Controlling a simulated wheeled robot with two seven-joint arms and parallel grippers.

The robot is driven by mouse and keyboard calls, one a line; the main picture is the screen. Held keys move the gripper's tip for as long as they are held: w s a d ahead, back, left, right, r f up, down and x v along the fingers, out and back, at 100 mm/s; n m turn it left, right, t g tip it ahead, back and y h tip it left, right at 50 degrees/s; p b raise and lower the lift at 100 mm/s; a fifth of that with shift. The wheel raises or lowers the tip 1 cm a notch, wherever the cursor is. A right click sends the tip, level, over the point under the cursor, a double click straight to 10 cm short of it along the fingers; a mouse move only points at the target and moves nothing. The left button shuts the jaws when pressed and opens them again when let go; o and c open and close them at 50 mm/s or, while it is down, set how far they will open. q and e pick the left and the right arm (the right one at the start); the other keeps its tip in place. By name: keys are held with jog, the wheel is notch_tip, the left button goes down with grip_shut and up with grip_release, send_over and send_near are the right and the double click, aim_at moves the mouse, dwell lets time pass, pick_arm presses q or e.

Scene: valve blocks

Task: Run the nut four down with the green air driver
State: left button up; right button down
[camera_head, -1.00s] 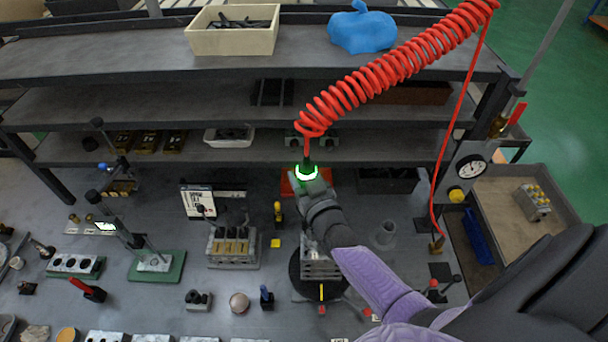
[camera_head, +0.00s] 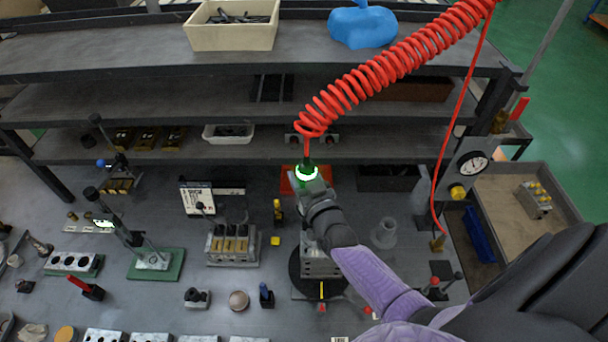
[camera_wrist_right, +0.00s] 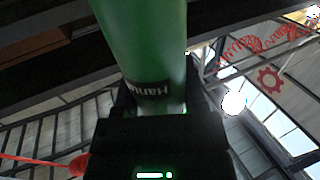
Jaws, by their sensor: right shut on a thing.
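My right gripper (camera_head: 314,187) is shut on the green air driver (camera_head: 306,174), whose glowing top end shows beneath the red coiled hose (camera_head: 370,75). In the right wrist view the driver's green body (camera_wrist_right: 145,45) stands between the dark fingers, with a black label. A grey metal valve block (camera_head: 318,266) sits on a round black turntable (camera_head: 298,283) below my right forearm, which partly covers it. The driver's lower tip and nut four are hidden, so I cannot tell whether they touch. My left gripper is not in view.
A dark shelf rack (camera_head: 200,95) stands behind the bench. Another valve block (camera_head: 232,246) sits left of the turntable, with a yellow cube (camera_head: 275,241) between.

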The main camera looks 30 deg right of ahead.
aim_at(308, 163)
jog(key=shift+f+b, duration=0.8)
jog(key=shift+f, duration=0.2)
dwell(1.1)
dwell(0.4)
notch_tip(308, 163, up, 9)
jog(key=p, duration=0.9)
jog(key=shift+f, duration=0.3)
jog(key=shift+f+b, duration=0.1)
jog(key=shift+b, duration=0.2)
notch_tip(308, 163, down, 5)
jog(key=b, duration=0.5)
jog(key=shift+f, duration=0.1)
dwell(0.3)
